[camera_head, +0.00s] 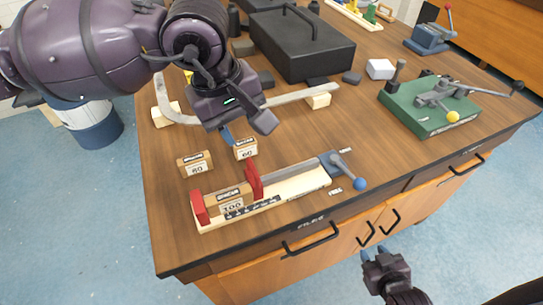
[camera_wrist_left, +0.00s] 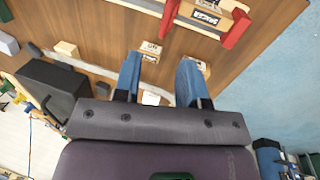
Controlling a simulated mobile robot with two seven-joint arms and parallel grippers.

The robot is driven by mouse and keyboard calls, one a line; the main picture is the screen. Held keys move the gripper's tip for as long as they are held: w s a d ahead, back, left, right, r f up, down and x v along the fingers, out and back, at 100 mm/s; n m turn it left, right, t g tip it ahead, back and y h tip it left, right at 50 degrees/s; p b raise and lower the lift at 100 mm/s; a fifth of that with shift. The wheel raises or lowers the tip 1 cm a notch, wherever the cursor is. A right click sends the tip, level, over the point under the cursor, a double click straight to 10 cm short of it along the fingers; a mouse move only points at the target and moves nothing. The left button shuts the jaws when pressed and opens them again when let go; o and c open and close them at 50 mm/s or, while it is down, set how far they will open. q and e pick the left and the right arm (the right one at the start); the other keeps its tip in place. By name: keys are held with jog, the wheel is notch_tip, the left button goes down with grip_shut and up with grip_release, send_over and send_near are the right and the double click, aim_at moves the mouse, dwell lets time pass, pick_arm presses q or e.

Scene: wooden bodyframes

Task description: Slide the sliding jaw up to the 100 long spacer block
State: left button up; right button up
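The clamp base (camera_head: 305,182) lies at the table's front. A red fixed jaw (camera_head: 200,209) is at its left end and a red sliding jaw (camera_head: 254,181) is right of it. The wooden 100 spacer block (camera_head: 230,199) lies between them, close to the sliding jaw; whether they touch I cannot tell. The jaw also shows in the left wrist view (camera_wrist_left: 170,16). A blue-knobbed lever (camera_head: 346,172) points toward the front, nearer the FREE mark. My left gripper (camera_wrist_left: 159,82) is open and empty, behind the clamp above the table. My right gripper (camera_head: 374,254) is open before the cabinet.
The 80 block (camera_head: 195,164) and 60 block (camera_head: 245,149) stand behind the clamp. A curved wooden strip (camera_head: 300,96), a black case (camera_head: 300,48) and a green fixture (camera_head: 425,112) lie further back. Tabletop right of the clamp is clear.

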aim_at(253, 168)
pick_arm(q)
jog(key=shift+m, duration=0.4)
jog(key=x, duration=1)
jog(key=shift+s+a+f, duration=0.15)
jog(key=shift+a+f, duration=0.2)
jog(key=shift+f, duration=0.1)
grip_shut()
